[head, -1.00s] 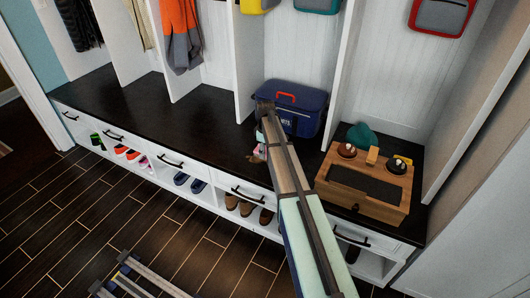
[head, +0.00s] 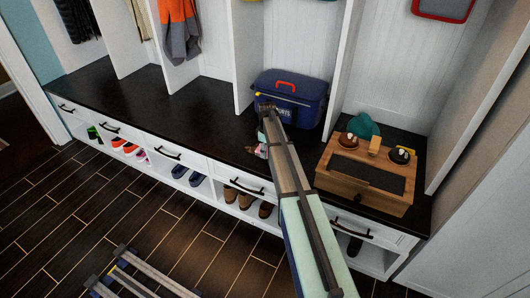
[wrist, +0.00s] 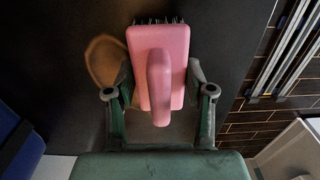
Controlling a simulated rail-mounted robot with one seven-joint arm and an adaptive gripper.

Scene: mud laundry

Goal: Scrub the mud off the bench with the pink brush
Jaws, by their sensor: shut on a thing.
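The pink brush (wrist: 160,68) is in my gripper (wrist: 157,92), its handle toward the wrist camera and dark bristles showing at its far edge. The green fingers are shut on it from both sides. In the head view my arm hides most of the gripper; a bit of pink brush (head: 262,149) shows at the dark bench (head: 190,112), near its front edge. Brown mud (wrist: 91,62) shows left of the brush on the black bench top, and more brown lies below the brush between the fingers. I cannot tell whether the bristles touch the bench.
A blue cooler bag (head: 300,92) with a red handle stands on the bench behind my gripper. A wooden box (head: 370,192) with a dark panel and several items on top sits to the right. White dividers (head: 240,60) rise from the bench. The bench to the left is clear.

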